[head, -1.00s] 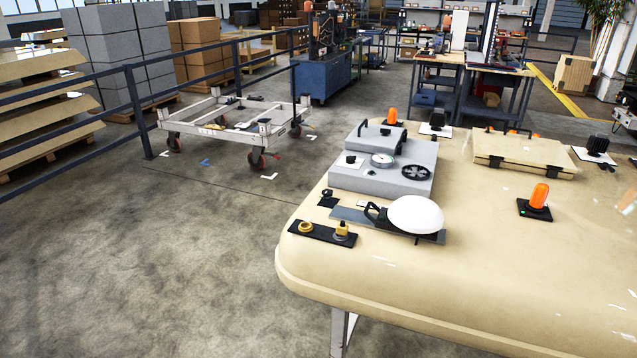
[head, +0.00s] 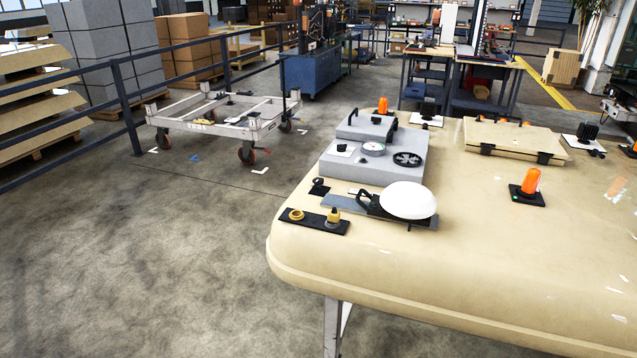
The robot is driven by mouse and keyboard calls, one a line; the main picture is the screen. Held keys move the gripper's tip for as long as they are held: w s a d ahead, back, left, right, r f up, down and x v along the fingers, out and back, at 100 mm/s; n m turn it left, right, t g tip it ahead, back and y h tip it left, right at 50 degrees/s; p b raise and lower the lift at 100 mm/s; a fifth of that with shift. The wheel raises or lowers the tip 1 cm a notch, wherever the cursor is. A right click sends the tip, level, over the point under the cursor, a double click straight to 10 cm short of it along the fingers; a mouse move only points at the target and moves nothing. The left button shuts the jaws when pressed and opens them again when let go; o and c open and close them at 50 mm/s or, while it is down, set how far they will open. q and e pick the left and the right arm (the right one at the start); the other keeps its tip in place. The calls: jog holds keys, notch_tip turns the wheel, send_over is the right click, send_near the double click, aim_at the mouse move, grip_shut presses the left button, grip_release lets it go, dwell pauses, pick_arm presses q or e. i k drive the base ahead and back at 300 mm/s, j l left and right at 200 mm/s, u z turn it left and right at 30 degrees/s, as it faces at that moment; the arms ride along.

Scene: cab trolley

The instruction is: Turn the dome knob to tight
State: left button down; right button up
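A white dome (head: 407,201) sits on a grey and black plate (head: 340,204) near the left front part of the cream cab roof (head: 450,262). A black looped part (head: 367,198) stands right beside the dome on its left, touching or almost touching it. I cannot tell whether this part is the dome knob, and its tight or loose setting is too small to make out. Neither of my grippers is in view.
A grey box with a gauge (head: 373,149) and black handwheel (head: 407,159) stands behind. An orange beacon (head: 530,182) is to the right.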

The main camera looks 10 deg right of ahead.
aim_at(317, 181)
jog(key=i+l, duration=0.2)
jog(key=l, duration=0.15)
jog(key=i+l, duration=0.2)
jog(key=l, duration=0.15)
jog(key=i+l, duration=0.4)
jog(key=l, duration=0.25)
jog(key=u, duration=0.05)
